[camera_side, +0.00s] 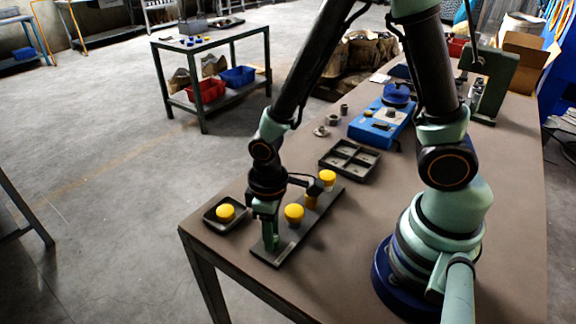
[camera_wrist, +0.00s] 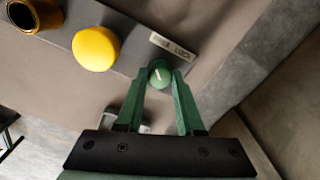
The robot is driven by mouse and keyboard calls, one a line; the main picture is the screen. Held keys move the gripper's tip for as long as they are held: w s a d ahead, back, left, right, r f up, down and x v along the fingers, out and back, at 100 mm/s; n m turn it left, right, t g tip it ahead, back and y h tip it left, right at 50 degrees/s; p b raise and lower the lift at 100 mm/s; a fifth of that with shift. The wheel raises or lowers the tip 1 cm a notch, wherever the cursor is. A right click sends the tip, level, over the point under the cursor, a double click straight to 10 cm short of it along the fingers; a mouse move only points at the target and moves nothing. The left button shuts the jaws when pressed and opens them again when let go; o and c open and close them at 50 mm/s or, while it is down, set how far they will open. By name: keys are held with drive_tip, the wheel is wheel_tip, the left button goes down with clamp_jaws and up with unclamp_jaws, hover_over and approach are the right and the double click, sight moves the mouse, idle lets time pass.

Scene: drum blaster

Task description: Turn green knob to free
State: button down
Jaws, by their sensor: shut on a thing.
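The green knob (camera_wrist: 160,73) is round with a short white mark on top. It sits at the end of a dark bar-shaped panel (camera_wrist: 133,52), which lies on the table in the side view (camera_side: 320,213). A pale label (camera_wrist: 173,45) beside the knob shows words, "LOCK" being the readable one. My gripper (camera_wrist: 160,77) has its green fingertips on either side of the knob and is shut on it. In the side view my gripper (camera_side: 270,243) points down at the panel's near end and hides the knob. I cannot tell which word the mark points at.
A divided tray (camera_side: 351,143) and blue box (camera_side: 365,133) lie further back. The table's front edge is near.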

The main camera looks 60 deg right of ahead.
idle(0.4)
drive_tip(key=c, duration=0.5)
unclamp_jaws()
drive_tip(key=shift+r, duration=0.15)
wheel_tip(320, 180, up, 12)
drive_tip(key=shift+f, duration=0.1)
drive_tip(key=d+r+m+t, duration=0.1)
drive_tip(key=d+r+t, duration=0.1)
drive_tip(key=d+r, duration=0.1)
drive_tip(key=d+r+m+t, duration=0.1)
drive_tip(key=d+r+m, duration=0.1)
drive_tip(key=d+r, duration=0.1)
drive_tip(key=d+r+m+t, duration=0.1)
drive_tip(key=d+r+t, duration=0.1)
drive_tip(key=d+r, duration=0.2)
drive_tip(key=shift+w+r+m+t, duration=0.3)
drive_tip(key=shift+w+r, duration=0.1)
drive_tip(key=shift+r, duration=0.05)
